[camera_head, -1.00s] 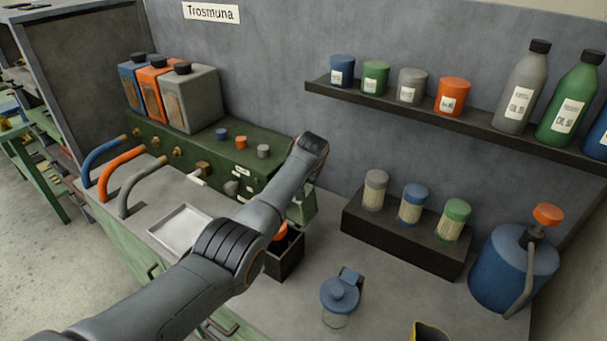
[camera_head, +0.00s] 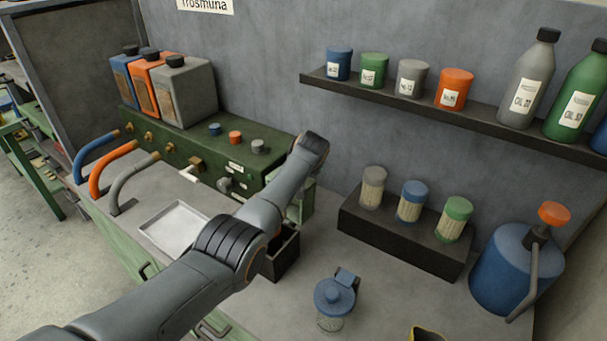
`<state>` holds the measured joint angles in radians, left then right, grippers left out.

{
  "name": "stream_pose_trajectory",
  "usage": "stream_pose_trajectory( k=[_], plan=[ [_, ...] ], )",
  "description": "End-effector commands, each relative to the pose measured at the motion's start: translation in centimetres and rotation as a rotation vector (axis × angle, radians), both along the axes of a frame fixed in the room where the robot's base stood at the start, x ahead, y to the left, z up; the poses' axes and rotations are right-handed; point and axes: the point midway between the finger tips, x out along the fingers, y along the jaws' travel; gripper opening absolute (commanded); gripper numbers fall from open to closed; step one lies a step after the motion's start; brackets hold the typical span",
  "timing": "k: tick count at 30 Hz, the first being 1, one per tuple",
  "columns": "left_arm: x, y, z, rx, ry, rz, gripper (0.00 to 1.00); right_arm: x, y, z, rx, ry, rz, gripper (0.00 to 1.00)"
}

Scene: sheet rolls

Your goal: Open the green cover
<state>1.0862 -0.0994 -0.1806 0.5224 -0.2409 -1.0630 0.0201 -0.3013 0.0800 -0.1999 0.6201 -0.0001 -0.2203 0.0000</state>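A pale green upright piece (camera_head: 304,201), which may be the green cover, stands behind my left arm beside a small black box (camera_head: 283,257). The arm hides much of both, so I cannot tell whether a cover is open or shut. My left arm reaches in from the bottom left, and its far joint is above the green piece. My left gripper is hidden behind the arm. My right arm and gripper are out of view. A jar with a green lid (camera_head: 459,208) stands on the black step.
A dark green control box (camera_head: 205,158) carries canisters and knobs. A metal tray (camera_head: 174,227) lies in front of it. A blue-lidded jar (camera_head: 335,296) and a large blue can (camera_head: 503,270) stand to the right. A shelf (camera_head: 430,106) hangs above.

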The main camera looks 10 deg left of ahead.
Motion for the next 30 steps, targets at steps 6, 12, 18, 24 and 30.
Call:
stream_pose_trajectory(
  k=[6, 12, 18, 24, 30],
  plan=[
    [-0.32, -0.81, -0.64, -0.012, 0.011, -0.007, 0.00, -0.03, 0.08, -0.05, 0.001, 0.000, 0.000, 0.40],
    [-0.39, -0.79, -0.79, -0.011, 0.013, -0.006, 0.00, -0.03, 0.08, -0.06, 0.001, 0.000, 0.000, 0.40],
    [-0.47, -0.77, -0.92, -0.012, 0.016, -0.005, 0.00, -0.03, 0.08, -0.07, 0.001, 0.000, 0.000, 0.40],
    [-0.51, -0.76, -1.01, -0.011, 0.019, -0.005, 0.00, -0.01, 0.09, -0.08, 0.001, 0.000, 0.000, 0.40],
    [-0.54, -0.75, -1.05, -0.011, 0.020, -0.005, 0.00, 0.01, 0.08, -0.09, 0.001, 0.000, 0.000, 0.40]
  ],
)
